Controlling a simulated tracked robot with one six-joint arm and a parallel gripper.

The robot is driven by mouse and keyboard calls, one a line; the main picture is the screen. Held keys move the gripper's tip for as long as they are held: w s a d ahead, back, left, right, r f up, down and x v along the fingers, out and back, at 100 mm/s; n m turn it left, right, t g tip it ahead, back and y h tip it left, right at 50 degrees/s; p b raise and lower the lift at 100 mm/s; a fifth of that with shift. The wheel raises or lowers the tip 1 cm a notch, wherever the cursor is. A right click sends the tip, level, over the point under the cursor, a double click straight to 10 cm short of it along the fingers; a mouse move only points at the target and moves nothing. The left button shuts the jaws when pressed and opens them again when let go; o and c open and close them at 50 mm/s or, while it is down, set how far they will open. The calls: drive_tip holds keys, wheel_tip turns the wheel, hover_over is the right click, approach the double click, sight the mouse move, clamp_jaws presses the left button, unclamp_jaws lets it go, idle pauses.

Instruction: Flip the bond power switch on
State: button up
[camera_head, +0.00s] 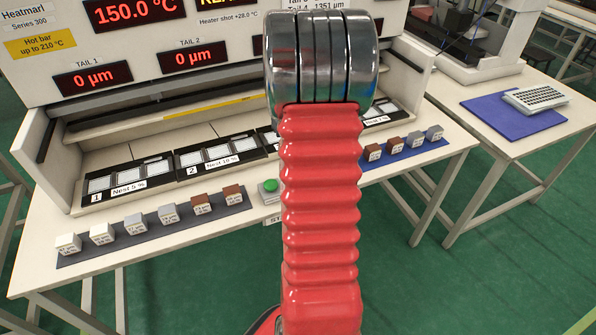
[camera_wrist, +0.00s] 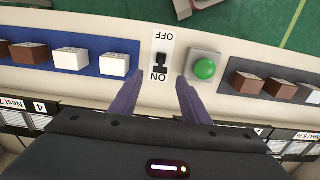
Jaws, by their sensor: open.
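The bond power switch (camera_wrist: 160,62) shows in the wrist view as a small black lever on a white plate. The plate's labels appear upside down, OFF at the top and ON at the bottom. The lever sits between the labels, a little nearer ON; I cannot tell which way it is set. My gripper (camera_wrist: 158,84) is open, its two dark fingers apart on either side of the plate's lower end, with nothing visible between them. In the head view my red arm hides the switch and my gripper.
A green button (camera_wrist: 205,68) on a grey box is close beside the switch; it also shows in the head view (camera_head: 270,185). Small labelled blocks stand on a blue strip (camera_wrist: 92,72) and a dark strip (camera_wrist: 262,91) either side. Numbered nests (camera_head: 215,152) lie behind.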

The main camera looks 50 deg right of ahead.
wheel_tip(320, 180, down, 8)
drive_tip(key=shift+r, duration=0.15)
drive_tip(key=shift+c, duration=0.2)
drive_tip(key=c, duration=1)
drive_tip(key=shift+w+d, duration=0.1)
drive_tip(key=shift+w+d+g+y, duration=0.25)
drive_tip(key=shift+g+y, duration=0.25)
drive_tip(key=shift+g, duration=0.4)
drive_tip(key=o, duration=1)
drive_tip(key=shift+a, duration=0.15)
drive_tip(key=shift+o, duration=0.2)
